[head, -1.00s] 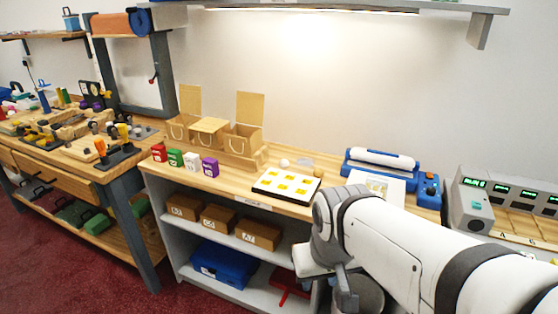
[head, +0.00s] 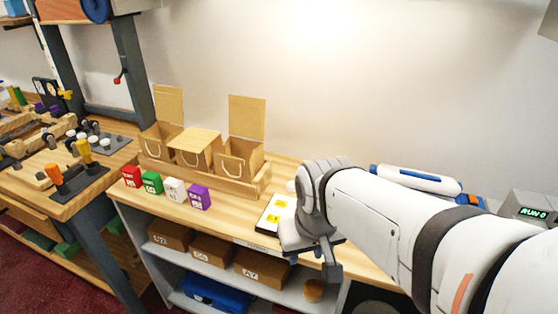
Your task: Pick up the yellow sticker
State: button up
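Yellow stickers (head: 281,204) lie on a white sheet with a dark edge (head: 264,224), flat on the wooden counter in the head view. Only the left part of the sheet shows; my arm hides the rest, with any other stickers on it. My gripper (head: 328,262) hangs at the counter's front edge, just in front and to the right of the visible stickers in the picture. Its fingers are dark and small, and I cannot tell how far apart they are or whether they touch anything.
Red (head: 131,176), green (head: 152,183), white (head: 174,190) and purple (head: 199,197) blocks stand left of the sheet. Behind them is a wooden stand with boxes (head: 197,148). A blue and white roller device (head: 418,180) is behind my arm.

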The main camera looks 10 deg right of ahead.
jog(key=shift+w, duration=0.15)
jog(key=shift+o, duration=0.6)
jog(key=shift+d+r, duration=0.1)
jog(key=shift+d, duration=0.05)
jog(key=shift+o, duration=0.4)
jog(key=shift+w+m, duration=0.2)
jog(key=shift+m, duration=0.1)
jog(key=w+d+f+m+g, duration=0.1)
jog(key=w+d+f+m, duration=0.1)
jog(key=w+d+m, duration=0.8)
jog(key=w+d+f+m+g, duration=0.25)
jog(key=w+d+m, duration=0.4)
jog(key=m, duration=0.75)
jog(key=shift+t, duration=0.45)
jog(key=f, duration=0.2)
jog(key=w+a+f, duration=0.1)
jog(key=f, duration=0.2)
jog(key=w+f, duration=0.1)
jog(key=f, duration=0.1)
jog(key=shift+w+a+f, duration=0.15)
jog(key=shift+a, duration=0.25)
jog(key=shift+c, duration=0.5)
jog(key=c, duration=0.7)
